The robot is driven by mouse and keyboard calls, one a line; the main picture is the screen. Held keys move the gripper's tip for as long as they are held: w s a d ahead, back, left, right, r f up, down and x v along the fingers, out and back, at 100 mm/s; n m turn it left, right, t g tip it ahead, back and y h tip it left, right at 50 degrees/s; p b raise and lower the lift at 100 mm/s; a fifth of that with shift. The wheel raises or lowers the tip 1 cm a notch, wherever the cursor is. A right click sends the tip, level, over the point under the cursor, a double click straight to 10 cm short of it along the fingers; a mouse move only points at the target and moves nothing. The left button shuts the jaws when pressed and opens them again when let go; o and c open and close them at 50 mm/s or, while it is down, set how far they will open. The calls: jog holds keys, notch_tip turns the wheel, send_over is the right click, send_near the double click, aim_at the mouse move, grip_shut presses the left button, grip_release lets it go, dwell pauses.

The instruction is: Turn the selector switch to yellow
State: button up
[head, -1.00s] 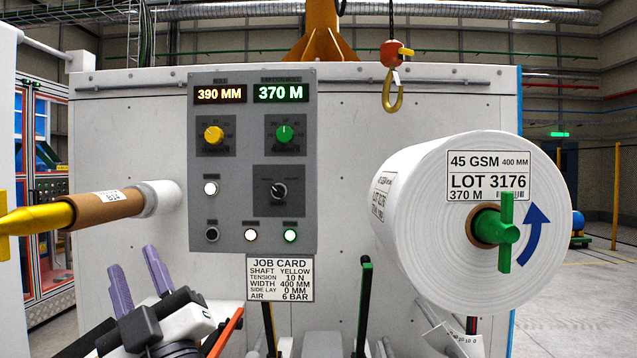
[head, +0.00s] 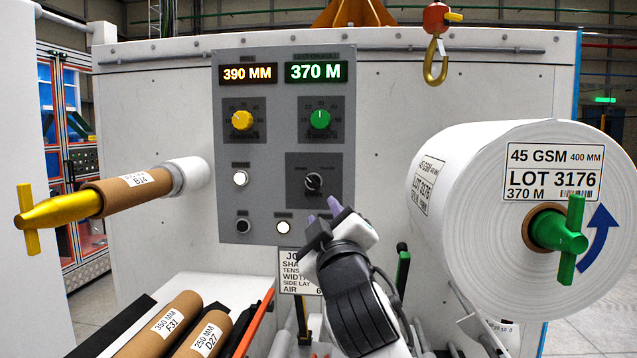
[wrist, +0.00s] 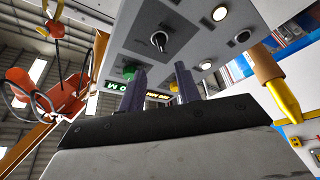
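The selector switch (head: 313,182) is a black knob on a dark square plate, low on the right of the grey panel (head: 228,205). Its position labels are too small to read. It also shows in the wrist view (wrist: 159,40), ahead of my fingers. My gripper (head: 322,213) has two purple fingers and is just below the switch in the head view, not visibly touching it. In the wrist view my gripper (wrist: 160,82) shows a clear, empty gap between the fingers. The yellow shaft (head: 68,210) carries a brown core at the left; the green shaft (head: 560,232) is in the white roll.
A yellow knob (head: 242,120) and a green knob (head: 320,119) sit above the switch, with push buttons (head: 240,178) to its left. My arm partly covers the job card (head: 292,258). The large white roll (head: 470,200) bulges out at the right. A hook (head: 436,62) hangs above.

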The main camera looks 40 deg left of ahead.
aim_at(312, 184)
jog(key=p+x, duration=0.4)
jog(key=x, duration=0.6)
jog(key=shift+w+a, duration=0.4)
jog(key=shift+a, duration=0.05)
grip_shut()
